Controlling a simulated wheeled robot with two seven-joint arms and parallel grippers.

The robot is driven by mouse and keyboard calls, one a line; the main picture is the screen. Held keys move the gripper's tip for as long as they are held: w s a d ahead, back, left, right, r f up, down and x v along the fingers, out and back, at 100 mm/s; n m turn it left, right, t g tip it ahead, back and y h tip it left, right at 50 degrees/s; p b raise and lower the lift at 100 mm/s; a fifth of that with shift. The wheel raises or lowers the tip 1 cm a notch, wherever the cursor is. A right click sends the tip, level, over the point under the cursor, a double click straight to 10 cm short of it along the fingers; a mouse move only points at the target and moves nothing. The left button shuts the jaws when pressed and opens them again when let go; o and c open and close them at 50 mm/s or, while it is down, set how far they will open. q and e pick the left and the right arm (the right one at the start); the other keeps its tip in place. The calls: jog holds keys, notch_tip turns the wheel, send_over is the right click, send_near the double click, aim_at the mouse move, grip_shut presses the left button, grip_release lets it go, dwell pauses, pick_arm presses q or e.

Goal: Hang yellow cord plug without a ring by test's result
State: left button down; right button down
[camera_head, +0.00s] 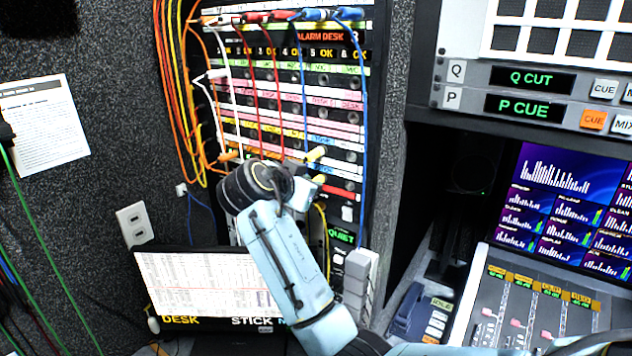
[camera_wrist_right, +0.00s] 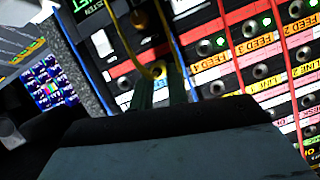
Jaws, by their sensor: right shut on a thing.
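My right gripper (camera_head: 300,180) is in front of the lower part of the jack panel. In the right wrist view its fingers (camera_wrist_right: 161,82) are shut on a yellow cord plug (camera_wrist_right: 157,70), close to the panel face. The yellow cord (camera_head: 325,235) hangs below the gripper, and it also crosses the wrist view (camera_wrist_right: 148,50). A yellow piece (camera_head: 316,154) shows beside the gripper in the head view; I cannot tell whether it is the held plug. Whether the held plug's tip is in a jack is hidden. A green QUIET display (camera_head: 342,236) is lit below. My left gripper is not in view.
Red, white and blue cords (camera_head: 305,90) hang across the panel. Orange and yellow cords (camera_head: 170,90) hang on the wall at its left. A screen (camera_head: 205,280) with DESK and STICK labels stands below. Grey blocks (camera_head: 358,280) and a mixing console (camera_head: 530,300) are to the right.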

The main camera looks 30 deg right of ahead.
jog(key=shift+s+a, duration=0.35)
jog(key=shift+a, duration=0.45)
jog(key=shift+s+a, duration=0.3)
jog(key=shift+a, duration=0.45)
dwell(0.9)
jog(key=shift+s+a, duration=0.3)
jog(key=shift+a, duration=0.45)
jog(key=shift+s+a, duration=0.3)
jog(key=shift+a, duration=0.45)
jog(key=shift+a, duration=0.1)
jog(key=shift+s+a, duration=0.3)
jog(key=shift+a, duration=0.35)
jog(key=shift+s+a, duration=0.3)
jog(key=shift+a, duration=0.35)
